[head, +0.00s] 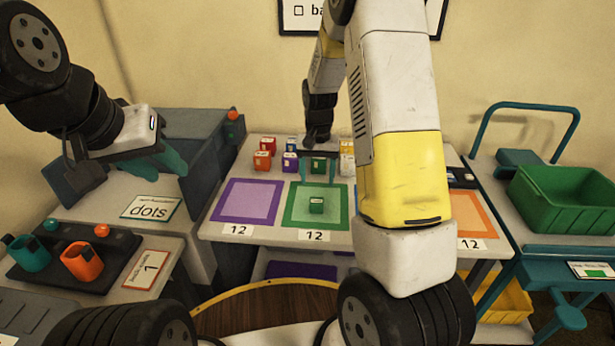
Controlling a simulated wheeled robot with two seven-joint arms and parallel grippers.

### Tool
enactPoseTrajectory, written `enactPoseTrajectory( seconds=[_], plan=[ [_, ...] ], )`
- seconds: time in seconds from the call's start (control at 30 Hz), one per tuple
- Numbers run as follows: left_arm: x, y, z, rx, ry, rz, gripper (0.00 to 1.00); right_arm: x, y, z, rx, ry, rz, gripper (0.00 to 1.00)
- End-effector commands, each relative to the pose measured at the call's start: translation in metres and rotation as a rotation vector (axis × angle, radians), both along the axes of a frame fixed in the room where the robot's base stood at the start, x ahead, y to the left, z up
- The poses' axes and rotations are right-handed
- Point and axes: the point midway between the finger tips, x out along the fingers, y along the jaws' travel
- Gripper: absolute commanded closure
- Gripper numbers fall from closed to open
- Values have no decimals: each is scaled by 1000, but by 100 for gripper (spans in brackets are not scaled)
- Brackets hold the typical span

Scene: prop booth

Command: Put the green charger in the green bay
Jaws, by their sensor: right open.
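The green bay (291,218) is a green-framed square on the white table, with a 12 label in front. One small green charger (316,207) sits inside it. Another green charger (319,165) stands behind the bay, among other coloured blocks. My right gripper (319,178) is open, pointing down, with its teal fingers on either side of that rear charger in the picture; I cannot tell whether they touch it. My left gripper (125,178) is open and empty, off to the left above the grey cabinet by the dots sign.
A purple bay (222,205) lies left of the green one, an orange bay (473,218) right; my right arm hides much between. Red, purple, blue and yellow blocks stand along the back. A green crate (566,212) sits on the right cart. Teal and orange cups (82,262) stand front left.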

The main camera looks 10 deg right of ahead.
Motion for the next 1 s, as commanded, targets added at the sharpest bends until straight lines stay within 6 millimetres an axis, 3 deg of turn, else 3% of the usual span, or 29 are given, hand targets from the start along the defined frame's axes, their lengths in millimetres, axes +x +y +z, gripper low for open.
enactPoseTrajectory(
  seconds=[0.1,0.33,0.47,0.7,0.9,1.0],
  plan=[
    [0,0,0,0,0,0,64,0,0,21,0,-2,0,39],
    [0,0,0,0,0,0,64,-3,0,45,7,-9,2,39],
    [0,0,0,0,0,0,64,-18,2,79,41,-59,21,39],
    [0,0,0,0,0,0,64,-85,9,169,123,-227,113,39],
    [0,0,0,0,0,0,64,-155,14,219,145,-380,206,39],
    [0,0,0,0,0,0,64,-189,17,231,139,-450,249,39]
  ],
)
